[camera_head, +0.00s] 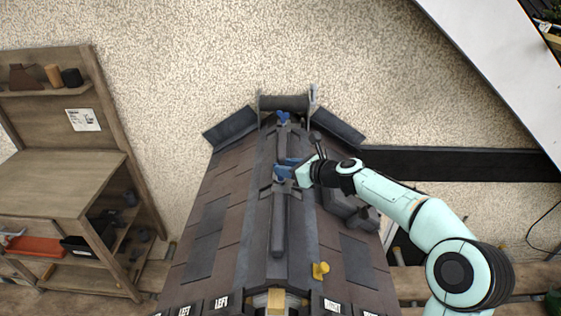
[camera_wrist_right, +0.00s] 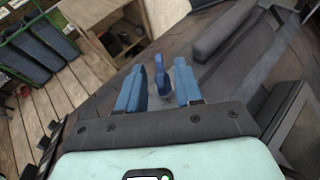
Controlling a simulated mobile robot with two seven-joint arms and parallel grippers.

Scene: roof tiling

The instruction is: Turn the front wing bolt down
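A blue wing bolt (camera_wrist_right: 160,76) stands upright between the two blue fingers of my right gripper (camera_wrist_right: 159,88) in the right wrist view. The fingers are apart, with a visible gap on each side of the bolt. In the head view my right gripper (camera_head: 288,170) is over the middle of the roof ridge, and its fingers largely hide this bolt. Another blue wing bolt (camera_head: 283,117) stands at the far end of the ridge. My left gripper is not in view.
The dark ridge piece (camera_head: 279,225) runs along the tiled roof. A yellow piece (camera_head: 320,270) lies on the right slope, and a dark block (camera_head: 342,203) is under my right forearm. A wooden workbench (camera_head: 60,182) stands at left.

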